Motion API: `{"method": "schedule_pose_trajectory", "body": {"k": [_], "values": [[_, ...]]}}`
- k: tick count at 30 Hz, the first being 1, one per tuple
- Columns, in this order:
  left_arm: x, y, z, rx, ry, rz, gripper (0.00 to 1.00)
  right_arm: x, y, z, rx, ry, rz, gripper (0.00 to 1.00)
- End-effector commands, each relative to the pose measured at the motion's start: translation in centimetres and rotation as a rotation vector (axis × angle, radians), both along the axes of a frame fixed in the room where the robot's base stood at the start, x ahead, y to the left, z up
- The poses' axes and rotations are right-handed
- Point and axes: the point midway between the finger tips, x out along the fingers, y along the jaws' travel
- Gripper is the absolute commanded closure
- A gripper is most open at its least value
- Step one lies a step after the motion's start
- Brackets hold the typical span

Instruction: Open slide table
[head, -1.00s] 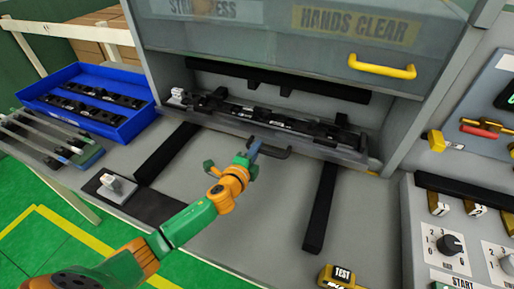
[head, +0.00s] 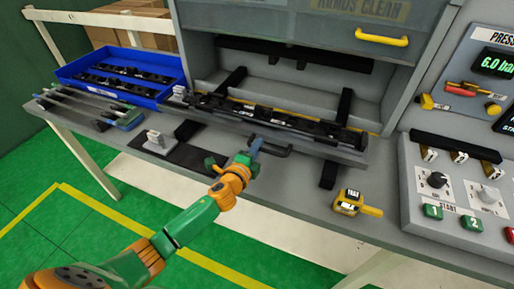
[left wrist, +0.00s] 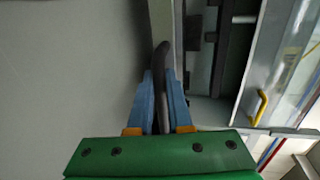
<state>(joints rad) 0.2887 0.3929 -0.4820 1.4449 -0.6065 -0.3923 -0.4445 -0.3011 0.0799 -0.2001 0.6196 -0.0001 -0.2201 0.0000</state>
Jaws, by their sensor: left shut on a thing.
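The slide table (head: 300,139) is a long grey tray on two black rails, pulled out toward me from the press opening in the head view. A black trim strip with clips (head: 265,117) lies along it. A dark bar handle (head: 272,148) is on its front. My left gripper (head: 254,148) is shut on this handle. In the left wrist view the blue fingers (left wrist: 164,98) close on both sides of the dark handle (left wrist: 162,62). My right gripper is not in view.
The press door is raised, with a yellow handle (head: 381,37). A blue bin (head: 125,75) with black strips stands at the left. A yellow TEST block (head: 352,203) lies right of the slide table's front. A control panel (head: 455,190) stands at the right.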

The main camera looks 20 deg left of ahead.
Motion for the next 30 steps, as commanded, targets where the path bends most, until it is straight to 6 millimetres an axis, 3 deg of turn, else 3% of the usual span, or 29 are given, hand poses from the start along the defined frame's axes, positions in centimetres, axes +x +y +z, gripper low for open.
{"method": "schedule_pose_trajectory", "body": {"k": [12, 13, 15, 16, 25, 30], "values": [[0.0, 0.0, 0.0, 0.0, -0.001, -0.001, 1.0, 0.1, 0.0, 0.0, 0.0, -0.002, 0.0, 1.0], [0.0, 0.0, 0.0, 0.0, -0.001, -0.001, 0.75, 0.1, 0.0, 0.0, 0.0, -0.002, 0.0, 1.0], [0.0, 0.0, 0.0, 0.0, -0.001, -0.001, 0.56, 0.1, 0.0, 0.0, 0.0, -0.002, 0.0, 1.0], [0.0, 0.0, 0.1, 0.0, -0.001, -0.001, 0.53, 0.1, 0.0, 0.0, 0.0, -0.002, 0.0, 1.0], [-0.2, 0.0, 0.1, 0.0, -0.001, 0.0, 0.53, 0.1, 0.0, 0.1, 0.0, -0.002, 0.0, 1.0], [-2.6, 0.1, 0.6, 0.001, 0.001, -0.001, 0.53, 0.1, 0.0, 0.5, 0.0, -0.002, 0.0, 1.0]]}}
